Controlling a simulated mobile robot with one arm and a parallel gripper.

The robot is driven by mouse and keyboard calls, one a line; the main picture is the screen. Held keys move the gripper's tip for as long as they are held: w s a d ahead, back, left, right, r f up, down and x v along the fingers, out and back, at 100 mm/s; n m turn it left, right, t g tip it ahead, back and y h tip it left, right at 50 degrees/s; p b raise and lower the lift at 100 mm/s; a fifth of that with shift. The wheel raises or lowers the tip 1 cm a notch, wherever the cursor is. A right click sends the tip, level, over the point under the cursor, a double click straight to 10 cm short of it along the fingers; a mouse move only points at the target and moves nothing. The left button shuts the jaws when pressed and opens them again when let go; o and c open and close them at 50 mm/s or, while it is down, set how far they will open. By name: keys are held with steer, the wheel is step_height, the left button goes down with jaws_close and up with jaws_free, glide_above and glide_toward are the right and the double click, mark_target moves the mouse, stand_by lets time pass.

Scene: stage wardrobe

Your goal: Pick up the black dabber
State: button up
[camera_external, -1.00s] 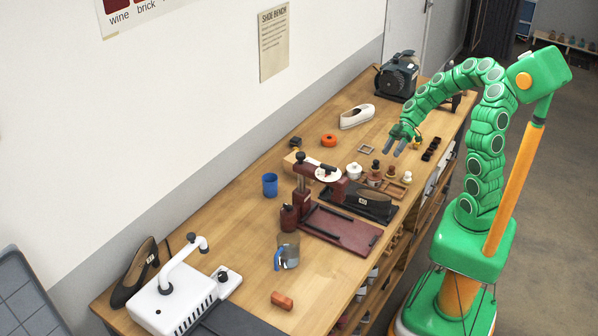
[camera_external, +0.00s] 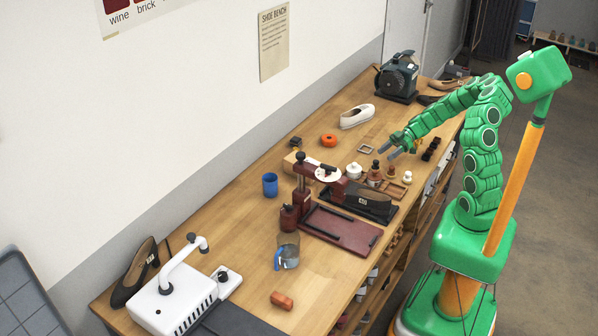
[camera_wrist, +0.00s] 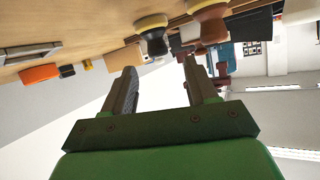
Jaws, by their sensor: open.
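The black dabber (camera_wrist: 152,38), a dark rounded handle with a pale cream pad, shows upside down at the top middle of the wrist view. A brown dabber (camera_wrist: 209,22) stands just right of it. My gripper (camera_wrist: 159,72) is open and empty; its two fingers point toward the black dabber, with a gap between. In the external view my gripper (camera_external: 387,151) hangs low over the bench, close to a group of small dabbers and jars. I cannot tell surely there which one is the black dabber.
A white lidded jar (camera_external: 354,171), a dark-topped bottle (camera_external: 375,177) and a cream-topped dabber (camera_external: 407,178) stand close to my gripper. A white shoe (camera_external: 357,117) is farther back.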

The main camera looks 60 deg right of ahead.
mark_target(377, 161)
steer(key=shift+x, duration=2.35)
steer(key=shift+d+f, duration=0.15)
jaws_close()
steer(key=shift+r, duration=0.95)
steer(key=s+a+r, duration=0.2)
steer(key=s+r, duration=0.9)
steer(key=s, duration=0.2)
steer(key=shift+s+a, duration=0.25)
steer(key=shift+s, duration=0.05)
